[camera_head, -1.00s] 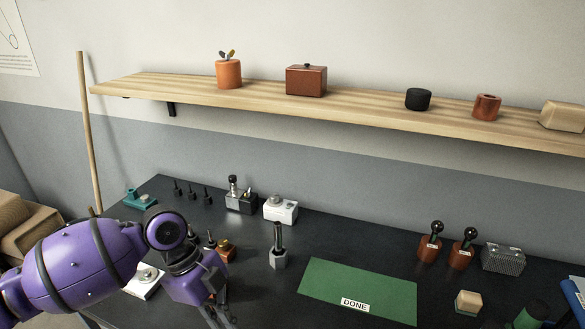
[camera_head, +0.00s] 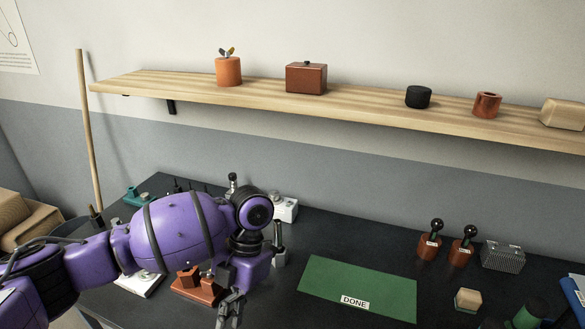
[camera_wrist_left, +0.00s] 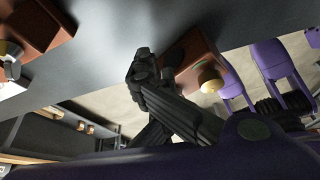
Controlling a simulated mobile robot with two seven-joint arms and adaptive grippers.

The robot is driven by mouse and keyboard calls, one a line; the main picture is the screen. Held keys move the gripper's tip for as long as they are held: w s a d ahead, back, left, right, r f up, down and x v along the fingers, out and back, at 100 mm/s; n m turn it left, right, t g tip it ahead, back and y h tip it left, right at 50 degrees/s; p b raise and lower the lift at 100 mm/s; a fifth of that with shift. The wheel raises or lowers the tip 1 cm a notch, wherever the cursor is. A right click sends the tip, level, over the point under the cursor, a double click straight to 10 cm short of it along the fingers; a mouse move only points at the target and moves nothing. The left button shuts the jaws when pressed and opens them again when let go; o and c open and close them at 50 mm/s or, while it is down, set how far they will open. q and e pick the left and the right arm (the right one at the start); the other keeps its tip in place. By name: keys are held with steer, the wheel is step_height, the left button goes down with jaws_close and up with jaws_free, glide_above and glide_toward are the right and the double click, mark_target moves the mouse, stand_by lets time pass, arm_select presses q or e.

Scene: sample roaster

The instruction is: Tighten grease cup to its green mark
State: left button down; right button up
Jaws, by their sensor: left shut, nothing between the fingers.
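My left gripper (camera_head: 231,312) is shut and empty over the front of the dark bench. In the left wrist view its dark fingers (camera_wrist_left: 145,70) are together. A red-brown block with small fittings on top (camera_head: 195,285) stands just left of the gripper, partly behind my arm. The wrist view shows a red-brown block with a rounded brass-coloured knob (camera_wrist_left: 210,80) beside the fingers, and another red-brown block with metal parts (camera_wrist_left: 35,30) at the upper left. My right gripper is not in view.
A green DONE mat (camera_head: 360,285) lies flat right of the gripper. A grey holder with a dark upright tool (camera_head: 279,250) stands close behind it. A wooden shelf (camera_head: 350,107) runs above.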

arm_select(q)
steer(key=m, duration=0.2)
steer(key=m+t+y, duration=0.1)
steer(key=shift+s+d+m, duration=0.15)
steer(key=shift+d+m, duration=0.05)
steer(key=shift+m, duration=0.2)
steer(key=m+t+y, duration=0.1)
steer(key=m, duration=0.2)
steer(key=shift+s+d+m, duration=0.1)
steer(key=shift+s+m, duration=0.05)
steer(key=shift+m, duration=0.55)
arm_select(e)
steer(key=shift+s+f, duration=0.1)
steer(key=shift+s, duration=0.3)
arm_select(q)
steer(key=c, duration=2.5)
jaws_free()
steer(key=o, duration=0.9)
steer(key=shift+c, duration=0.2)
steer(key=shift+o, duration=1)
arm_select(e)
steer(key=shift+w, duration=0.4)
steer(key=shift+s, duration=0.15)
